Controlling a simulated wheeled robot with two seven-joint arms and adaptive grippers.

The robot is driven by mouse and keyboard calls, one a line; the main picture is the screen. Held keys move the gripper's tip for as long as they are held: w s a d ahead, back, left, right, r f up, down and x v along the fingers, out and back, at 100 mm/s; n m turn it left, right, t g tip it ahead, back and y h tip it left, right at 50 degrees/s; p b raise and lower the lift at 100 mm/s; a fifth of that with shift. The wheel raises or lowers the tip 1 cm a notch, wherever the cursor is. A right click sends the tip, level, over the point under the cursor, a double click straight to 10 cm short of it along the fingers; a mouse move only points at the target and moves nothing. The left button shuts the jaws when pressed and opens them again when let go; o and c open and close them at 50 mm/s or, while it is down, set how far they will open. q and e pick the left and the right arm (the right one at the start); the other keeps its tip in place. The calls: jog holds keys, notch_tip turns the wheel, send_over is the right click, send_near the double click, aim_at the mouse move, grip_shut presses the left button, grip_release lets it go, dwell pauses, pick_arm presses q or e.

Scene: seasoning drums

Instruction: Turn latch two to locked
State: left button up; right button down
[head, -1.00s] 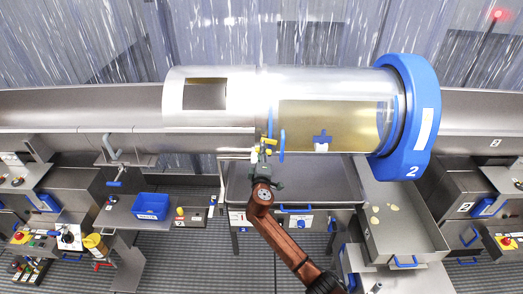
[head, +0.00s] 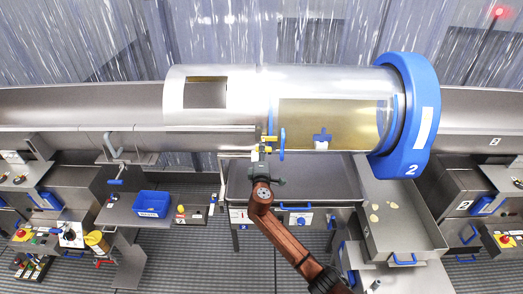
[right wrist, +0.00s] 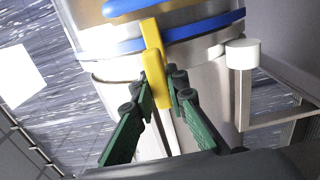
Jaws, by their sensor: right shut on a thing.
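The drum marked 2 is a large cylinder with a clear section (head: 345,100) and a blue end ring (head: 420,115). At the seam under its left part is a yellow latch (head: 270,138), beside a blue loop. In the right wrist view the latch is a yellow bar (right wrist: 152,45) standing across the blue band. My right gripper (head: 261,152) is at the latch from below. In the right wrist view its green and black fingers (right wrist: 160,90) are closed around the bar's lower part. I cannot read a locked mark. My left gripper is not in view.
A grey bin (head: 330,170) stands beneath the drum, with a control panel (head: 300,221) on its front. A blue tray (head: 151,204) sits on a bench at left. A white-capped post (right wrist: 242,55) is close right of my fingers in the wrist view.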

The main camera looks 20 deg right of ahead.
jog(key=c, duration=1.9)
grip_release()
jog(key=v, duration=1.2)
